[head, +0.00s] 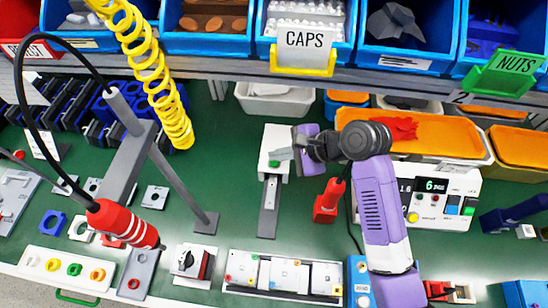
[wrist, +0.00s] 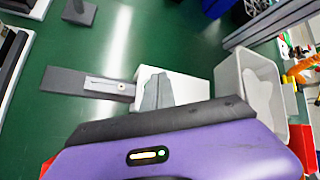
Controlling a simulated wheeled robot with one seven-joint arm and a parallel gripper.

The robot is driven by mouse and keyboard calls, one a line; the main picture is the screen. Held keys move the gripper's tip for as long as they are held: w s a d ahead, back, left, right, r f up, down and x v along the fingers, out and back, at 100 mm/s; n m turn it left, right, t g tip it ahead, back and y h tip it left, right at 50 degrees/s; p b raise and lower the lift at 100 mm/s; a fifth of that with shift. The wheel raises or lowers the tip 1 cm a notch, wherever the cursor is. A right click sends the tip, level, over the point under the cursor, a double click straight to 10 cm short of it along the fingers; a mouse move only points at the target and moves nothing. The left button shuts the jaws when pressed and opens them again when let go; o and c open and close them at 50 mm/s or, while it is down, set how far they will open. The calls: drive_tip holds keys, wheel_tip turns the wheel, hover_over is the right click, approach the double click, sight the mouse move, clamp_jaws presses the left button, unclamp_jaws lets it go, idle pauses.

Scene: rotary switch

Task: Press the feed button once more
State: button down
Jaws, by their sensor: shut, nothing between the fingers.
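The feeder is a white box (head: 277,136) with a grey rail (head: 269,208) running toward the front of the bench. A small green button (head: 273,163) shows on the box beside my gripper. My gripper (head: 276,155) is shut and empty, its tips over the box close to the button. I cannot tell from the head view whether they touch it. In the wrist view the closed grey fingers (wrist: 157,93) lie over the white box (wrist: 190,88), and the grey rail (wrist: 88,83) extends left. The button is not visible there; the fingers may hide it.
A grey-white bin (wrist: 248,90) stands right of the feeder in the wrist view. A red-handled tool (head: 328,201) stands right of the feeder, near a counter unit (head: 433,203) reading 6. A red screwdriver (head: 122,223) hangs at left. Green bench is clear beside the rail.

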sight(278, 164)
drive_tip(key=shift+r, duration=0.2)
wheel_tip(278, 164, up, 5)
drive_tip(key=p, duration=0.6)
drive_tip(key=shift+f, duration=0.1)
idle(0.9)
